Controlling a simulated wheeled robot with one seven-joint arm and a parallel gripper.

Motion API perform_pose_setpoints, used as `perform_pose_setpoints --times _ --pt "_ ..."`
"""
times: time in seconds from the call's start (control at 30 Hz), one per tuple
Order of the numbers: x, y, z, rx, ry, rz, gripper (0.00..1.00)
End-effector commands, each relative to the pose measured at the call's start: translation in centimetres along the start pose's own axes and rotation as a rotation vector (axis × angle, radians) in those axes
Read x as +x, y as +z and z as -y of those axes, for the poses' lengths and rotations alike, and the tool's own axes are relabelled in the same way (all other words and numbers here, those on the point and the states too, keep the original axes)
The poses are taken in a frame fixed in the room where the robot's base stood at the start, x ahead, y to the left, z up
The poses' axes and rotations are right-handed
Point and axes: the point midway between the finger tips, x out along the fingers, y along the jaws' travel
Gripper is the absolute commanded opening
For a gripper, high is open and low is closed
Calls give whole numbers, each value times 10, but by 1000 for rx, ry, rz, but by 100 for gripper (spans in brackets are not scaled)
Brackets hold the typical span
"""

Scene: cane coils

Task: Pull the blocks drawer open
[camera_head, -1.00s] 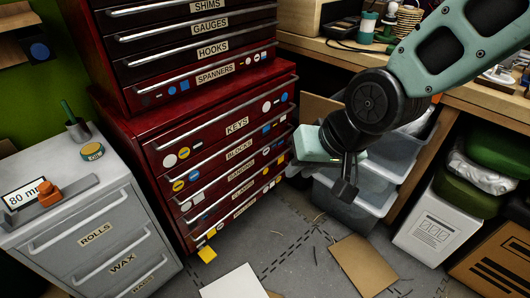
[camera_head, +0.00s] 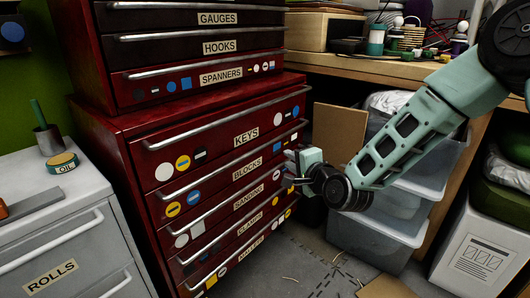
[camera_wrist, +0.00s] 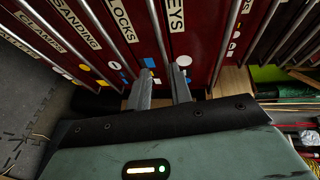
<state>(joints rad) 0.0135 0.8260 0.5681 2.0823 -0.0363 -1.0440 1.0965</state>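The blocks drawer (camera_head: 222,178) is the second drawer down in the lower red cabinet, under the keys drawer, and it sits flush and shut. Its long metal bar handle (camera_head: 226,160) runs along its top edge. The BLOCKS label also shows in the wrist view (camera_wrist: 121,20). My gripper (camera_head: 292,162) is at the right end of this handle. In the wrist view its two fingers (camera_wrist: 161,72) are apart, and the bar handle (camera_wrist: 155,36) lines up between them. I cannot tell how deep the bar sits between the fingers.
The keys drawer (camera_head: 215,140) is just above and the sanding drawer (camera_head: 212,215) just below, with similar handles. Clear plastic bins (camera_head: 375,240) stand right of the cabinet, below the workbench. A grey cabinet (camera_head: 60,235) stands at left. Floor shows in front.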

Motion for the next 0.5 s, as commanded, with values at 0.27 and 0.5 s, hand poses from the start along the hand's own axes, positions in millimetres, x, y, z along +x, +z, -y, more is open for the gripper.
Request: perform_pose_setpoints --times 0.27,0.5 --pt "55 1 -2 -2 0 0 21" --pt "103 1 -2 -3 0 0 21"
